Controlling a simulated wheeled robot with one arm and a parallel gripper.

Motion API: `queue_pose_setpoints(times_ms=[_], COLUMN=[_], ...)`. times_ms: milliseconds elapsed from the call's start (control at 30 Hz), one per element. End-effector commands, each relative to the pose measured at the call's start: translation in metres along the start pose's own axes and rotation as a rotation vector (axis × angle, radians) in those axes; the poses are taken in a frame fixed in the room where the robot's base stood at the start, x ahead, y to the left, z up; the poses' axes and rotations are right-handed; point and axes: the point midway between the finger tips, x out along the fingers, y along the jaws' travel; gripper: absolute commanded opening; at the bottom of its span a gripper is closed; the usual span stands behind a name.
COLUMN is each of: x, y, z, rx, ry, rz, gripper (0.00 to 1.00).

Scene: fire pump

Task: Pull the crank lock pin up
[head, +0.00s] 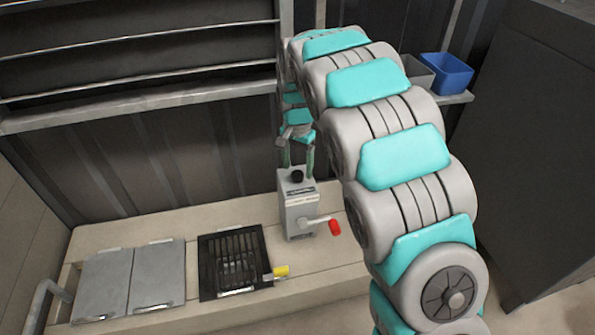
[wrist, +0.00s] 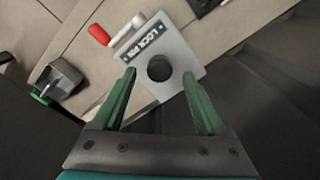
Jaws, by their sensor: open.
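The crank lock pin shows as a round black knob (head: 297,176) on top of a grey crank box on the bench. In the wrist view the black knob (wrist: 160,68) sits beside a "LOCK PIN" label (wrist: 143,43). The crank (head: 318,222) on the box's front has a red handle (head: 335,227); the red handle also shows in the wrist view (wrist: 99,35). My gripper (head: 298,165) is over the box with its fingers pointing down. In the wrist view my gripper (wrist: 160,75) is open, with one green finger either side of the knob and gaps between.
On the bench (head: 200,222) left of the box are a black grate (head: 235,262), a yellow part (head: 281,271) and two grey lids (head: 157,275). A blue bin (head: 446,73) stands on a shelf at right. A dark cabinet (head: 535,130) is far right.

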Motion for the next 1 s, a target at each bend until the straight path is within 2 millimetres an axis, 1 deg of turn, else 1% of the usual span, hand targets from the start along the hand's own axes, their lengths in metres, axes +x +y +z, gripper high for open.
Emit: queue_pose_setpoints(times_ms=[33, 100, 167, 433, 1000], x=[0.009, 0.017, 0.021, 0.023, 0.022], y=[0.001, 0.001, 0.001, 0.001, 0.001], z=[0.001, 0.002, 0.002, 0.001, 0.001], rx=[0.0, 0.0, 0.0, 0.0, 0.0], ry=[-0.004, -0.006, -0.005, -0.002, -0.002], rz=[0.004, 0.005, 0.005, 0.002, 0.002], gripper=[0.74, 0.74, 0.74, 0.74, 0.1])
